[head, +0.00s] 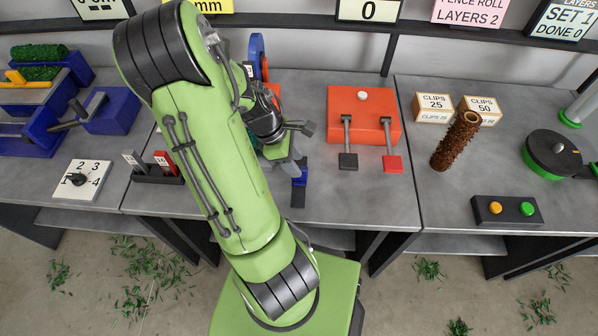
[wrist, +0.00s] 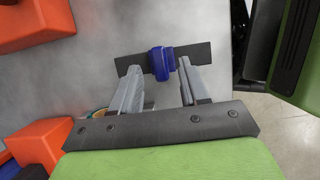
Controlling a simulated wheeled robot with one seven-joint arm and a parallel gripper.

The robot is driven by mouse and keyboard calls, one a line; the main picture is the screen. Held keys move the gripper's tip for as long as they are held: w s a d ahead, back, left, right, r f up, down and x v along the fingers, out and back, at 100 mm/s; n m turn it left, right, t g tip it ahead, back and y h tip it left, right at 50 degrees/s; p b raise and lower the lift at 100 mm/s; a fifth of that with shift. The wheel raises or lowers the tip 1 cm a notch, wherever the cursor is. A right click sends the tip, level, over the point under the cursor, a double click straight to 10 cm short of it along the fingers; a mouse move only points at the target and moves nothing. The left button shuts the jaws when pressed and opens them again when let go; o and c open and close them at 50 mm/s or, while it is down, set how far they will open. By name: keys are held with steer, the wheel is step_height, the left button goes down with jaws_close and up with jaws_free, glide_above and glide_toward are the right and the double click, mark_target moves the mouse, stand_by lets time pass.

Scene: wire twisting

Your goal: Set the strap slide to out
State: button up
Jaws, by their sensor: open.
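The strap slide looks to be the blue block (wrist: 162,63) on a dark flat bar (wrist: 196,53) lying on the grey bench. In the head view a blue piece (head: 299,180) shows near the bench's front edge, partly hidden by my arm. My gripper (wrist: 163,72) is open, with one grey finger on each side of the blue block in the wrist view. I cannot tell whether the fingers touch it. In the head view my gripper (head: 285,165) is low over the bench, largely hidden behind my arm. No "out" marking is legible.
An orange box (head: 365,98) with two levers, one dark-ended and one red-ended, stands to the right. A dark holder (head: 157,174) with a red piece and a numbered dial plate (head: 82,180) are to the left. Bare bench lies right of the blue piece.

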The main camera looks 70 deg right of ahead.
steer(key=x, duration=0.4)
steer(key=shift+b, duration=0.4)
steer(key=shift+r, duration=0.1)
jaws_close()
